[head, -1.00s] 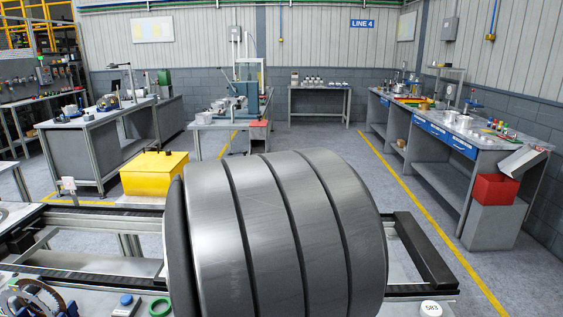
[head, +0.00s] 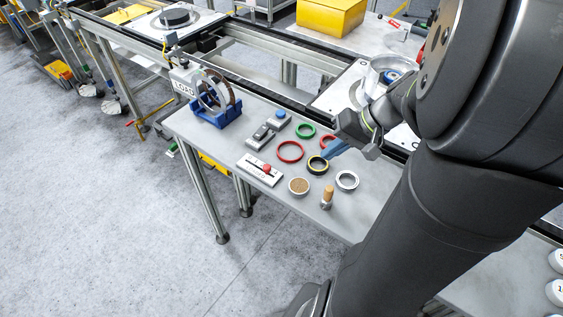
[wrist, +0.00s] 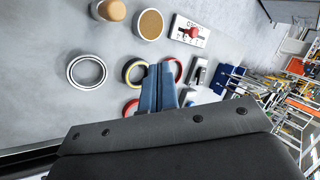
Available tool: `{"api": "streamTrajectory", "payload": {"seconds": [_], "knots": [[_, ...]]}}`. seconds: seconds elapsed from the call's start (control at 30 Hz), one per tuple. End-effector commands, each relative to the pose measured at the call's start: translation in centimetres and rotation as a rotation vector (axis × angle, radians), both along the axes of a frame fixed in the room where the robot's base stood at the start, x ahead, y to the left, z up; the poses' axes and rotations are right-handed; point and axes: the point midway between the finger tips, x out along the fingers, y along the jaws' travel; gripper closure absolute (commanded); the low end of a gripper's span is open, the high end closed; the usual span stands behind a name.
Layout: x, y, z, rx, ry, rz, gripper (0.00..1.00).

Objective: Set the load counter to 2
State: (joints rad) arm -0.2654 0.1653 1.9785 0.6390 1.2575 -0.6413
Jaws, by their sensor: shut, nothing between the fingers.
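A white plate with a red knob (head: 267,168) and small dark marks, which looks like the load counter, lies on the grey bench near its front edge. It also shows in the wrist view (wrist: 190,32), at the top right of centre. The marks are too small to read, so I cannot tell the setting. My gripper (head: 332,149) is above the bench among the rings, to the right of the plate and apart from it. Its blue fingers (wrist: 158,88) are shut and empty in the wrist view. A small sign reading LOAD (head: 184,88) stands at the bench's left end.
A yellow-black ring (head: 318,165), a red ring (head: 290,152), a green ring (head: 305,130) and a silver ring (head: 347,180) lie near my gripper. A round brown-topped dish (head: 299,186) and a wooden-handled tool (head: 327,197) stand at the front. A blue cradle (head: 215,112) holds rings upright.

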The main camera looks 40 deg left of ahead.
Motion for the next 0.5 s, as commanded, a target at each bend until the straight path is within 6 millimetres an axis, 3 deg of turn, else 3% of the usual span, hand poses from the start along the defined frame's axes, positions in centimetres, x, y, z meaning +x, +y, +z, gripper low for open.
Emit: {"api": "streamTrajectory", "payload": {"seconds": [0.27, 0.5], "knots": [[-0.5, 1.7, 0.3, 0.057, 0.101, -0.132, 1.0], [-1.8, 4.1, -2.8, 0.055, 0.102, -0.127, 1.0]]}}
